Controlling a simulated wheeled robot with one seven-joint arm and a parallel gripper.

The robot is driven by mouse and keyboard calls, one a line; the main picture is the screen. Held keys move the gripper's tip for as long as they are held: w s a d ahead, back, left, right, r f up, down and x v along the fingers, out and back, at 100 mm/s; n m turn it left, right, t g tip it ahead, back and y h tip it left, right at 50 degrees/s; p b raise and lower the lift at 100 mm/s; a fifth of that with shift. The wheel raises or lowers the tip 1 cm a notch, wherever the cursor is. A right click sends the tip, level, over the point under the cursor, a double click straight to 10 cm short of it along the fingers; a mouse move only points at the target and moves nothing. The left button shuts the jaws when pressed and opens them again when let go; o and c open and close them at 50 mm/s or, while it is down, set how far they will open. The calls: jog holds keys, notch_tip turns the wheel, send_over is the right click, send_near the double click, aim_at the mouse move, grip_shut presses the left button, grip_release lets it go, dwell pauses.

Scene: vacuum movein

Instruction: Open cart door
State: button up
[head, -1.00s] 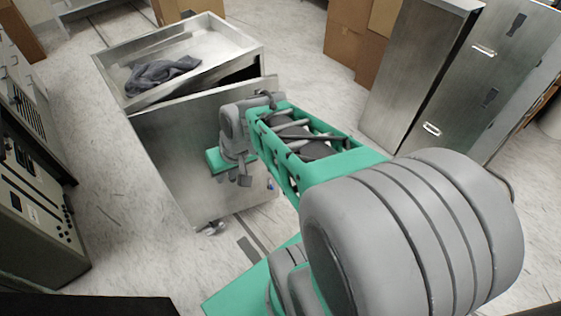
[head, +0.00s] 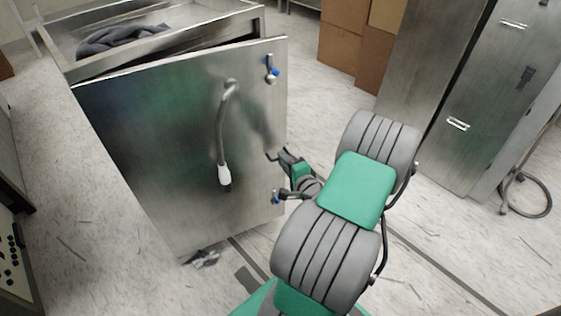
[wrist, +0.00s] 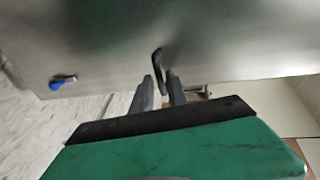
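A stainless steel cart (head: 262,18) stands at the left in the head view. Its front door (head: 165,150) is ajar, with a dark gap along the top. The door bears a curved handle (head: 222,125) with a white grip and blue-tabbed latches at the upper right (head: 271,68) and lower right (head: 276,197). My gripper (head: 276,156) is at the door's right edge, between the latches. In the wrist view its two fingers (wrist: 160,80) point at the door edge, apart. A dark curved shape (wrist: 158,62) shows beyond them; I cannot tell whether they touch the door.
A dark cloth (head: 122,38) lies in the cart's top tray. Brown boxes (head: 345,45) stand behind, and steel cabinets (head: 480,110) stand at the right. A control panel (head: 12,250) is at the far left. Floor (head: 330,110) between the cart and the cabinets is clear.

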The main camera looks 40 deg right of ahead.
jog(key=shift+x, duration=1.15)
grip_shut()
dwell(0.5)
